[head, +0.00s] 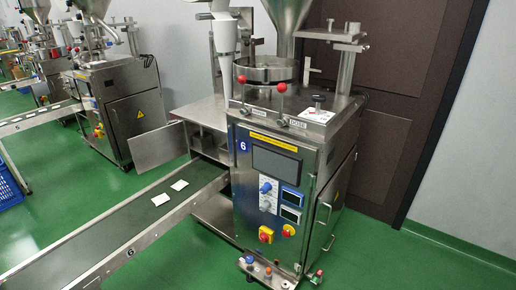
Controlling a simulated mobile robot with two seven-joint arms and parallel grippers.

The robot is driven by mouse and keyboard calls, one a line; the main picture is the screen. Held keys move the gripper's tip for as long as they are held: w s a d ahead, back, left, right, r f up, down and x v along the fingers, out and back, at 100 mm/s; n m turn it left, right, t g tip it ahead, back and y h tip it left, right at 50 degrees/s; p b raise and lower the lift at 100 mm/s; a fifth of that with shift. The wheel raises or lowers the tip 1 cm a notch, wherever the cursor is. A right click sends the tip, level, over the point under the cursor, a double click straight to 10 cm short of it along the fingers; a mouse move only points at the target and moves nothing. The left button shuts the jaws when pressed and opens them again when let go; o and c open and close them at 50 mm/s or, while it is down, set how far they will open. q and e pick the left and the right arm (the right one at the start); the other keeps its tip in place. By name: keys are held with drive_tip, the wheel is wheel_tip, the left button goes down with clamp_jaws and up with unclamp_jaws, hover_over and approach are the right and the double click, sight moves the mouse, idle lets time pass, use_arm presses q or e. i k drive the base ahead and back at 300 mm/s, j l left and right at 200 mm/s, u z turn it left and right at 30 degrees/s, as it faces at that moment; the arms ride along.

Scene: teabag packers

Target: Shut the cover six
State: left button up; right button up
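The machine marked 6 (275,185) stands right of centre, with a dark screen, knobs and switches on its steel front. A flat steel panel (157,147) stands out to the left of its side table, angled away from it like an open door; I cannot tell for sure that it is the cover. On the machine's right side is a steel door (341,200) with handles; whether it is fully shut is unclear. Neither gripper is in view.
A conveyor (110,232), also marked 6, runs to the lower left with two white teabags (160,199) on it. Other packing machines (122,105) stand at the left back. A brown door (400,100) is behind. Green floor (400,265) is clear at front right.

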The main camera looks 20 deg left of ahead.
sight(149, 150)
drive_tip(key=i+j, duration=0.1)
drive_tip(key=j, duration=0.3)
drive_tip(key=i+j+u, duration=0.15)
drive_tip(key=j, duration=0.6)
drive_tip(key=i+j+u, duration=0.15)
drive_tip(key=j, duration=0.2)
drive_tip(key=i+j, duration=0.2)
drive_tip(key=j, duration=0.15)
